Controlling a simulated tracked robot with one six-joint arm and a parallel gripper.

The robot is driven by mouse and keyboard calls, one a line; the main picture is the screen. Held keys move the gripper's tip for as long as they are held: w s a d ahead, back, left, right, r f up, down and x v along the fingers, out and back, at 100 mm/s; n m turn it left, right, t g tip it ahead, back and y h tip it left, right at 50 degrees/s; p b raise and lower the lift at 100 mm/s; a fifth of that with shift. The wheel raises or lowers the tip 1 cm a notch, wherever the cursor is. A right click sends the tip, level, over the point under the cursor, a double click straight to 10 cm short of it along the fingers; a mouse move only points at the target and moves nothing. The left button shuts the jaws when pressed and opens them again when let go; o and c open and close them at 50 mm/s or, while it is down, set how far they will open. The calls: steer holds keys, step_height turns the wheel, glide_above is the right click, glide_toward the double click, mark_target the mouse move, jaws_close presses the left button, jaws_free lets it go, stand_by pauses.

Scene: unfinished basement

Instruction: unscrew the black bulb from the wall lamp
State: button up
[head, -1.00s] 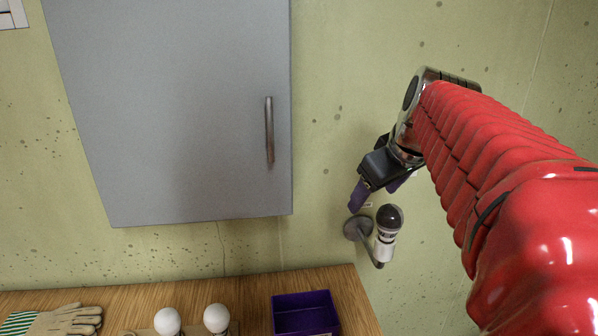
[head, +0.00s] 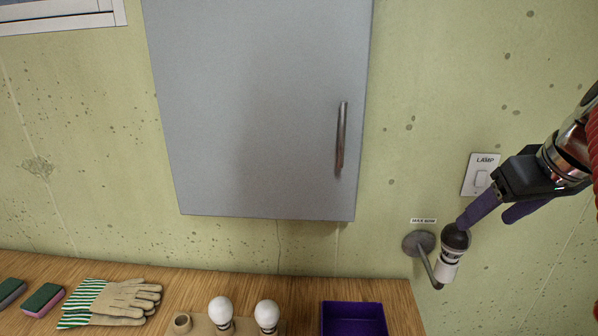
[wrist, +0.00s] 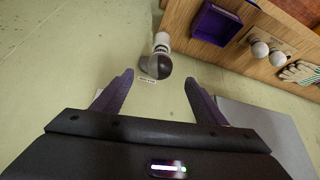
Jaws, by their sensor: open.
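The wall lamp has a round grey base (head: 418,243) on the green wall, with a short arm and a white socket (head: 447,265) tilted upward. The black bulb (head: 456,234) sits in the socket, dark and rounded at its top. My gripper (head: 488,217) is open and empty, just above and to the right of the bulb; one purple finger overlaps the bulb's top edge in the head view. In the wrist view the bulb (wrist: 156,66) shows between and slightly beyond my two purple fingertips (wrist: 158,77). I cannot tell whether a finger touches it.
A switch plate marked LAMP (head: 480,174) is on the wall beside my gripper. A grey cabinet (head: 265,110) hangs to the left. On the wooden bench (head: 395,290) are a purple bin (head: 354,318), two white bulbs (head: 243,314) in a holder, gloves (head: 125,297) and sponges (head: 42,298).

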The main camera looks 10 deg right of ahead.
mark_target(454, 243)
steer(key=x, duration=1.3)
steer(key=shift+w+f, duration=0.1)
steer(key=shift+f, duration=0.2)
steer(key=shift+c, duration=0.5)
steer(key=c, duration=1)
steer(key=shift+o, duration=0.2)
steer(key=shift+n+y, duration=0.9)
steer(key=shift+n, duration=0.8)
